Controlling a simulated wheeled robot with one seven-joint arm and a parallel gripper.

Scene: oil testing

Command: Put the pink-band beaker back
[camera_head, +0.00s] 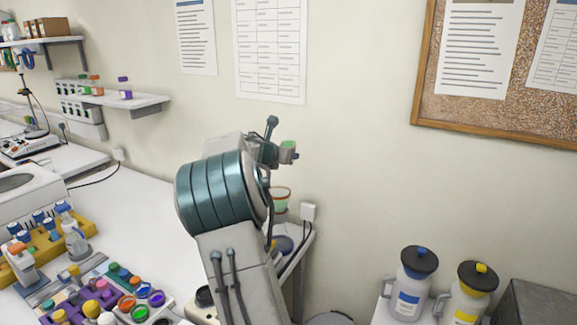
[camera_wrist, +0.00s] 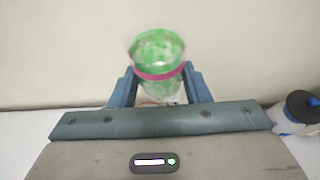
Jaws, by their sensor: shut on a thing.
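The pink-band beaker (camera_wrist: 158,52) is in the wrist view, a clear cup with green contents and a pink band around it. My gripper (camera_wrist: 160,88) is shut on it, with one blue finger on each side. The beaker's lower part is partly hidden by my gripper. In the head view, a clear cup with green contents and a reddish band (camera_head: 281,199) shows just right of my arm and looks like the same beaker. My arm hides my gripper's fingers there.
A white bench (camera_head: 145,215) runs along the wall at left, crowded in front with colourful caps and bottles. A wall shelf (camera_head: 147,101) holds small bottles. A blue-labelled jug (camera_head: 409,285) and a yellow-labelled jug (camera_head: 468,297) stand at right.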

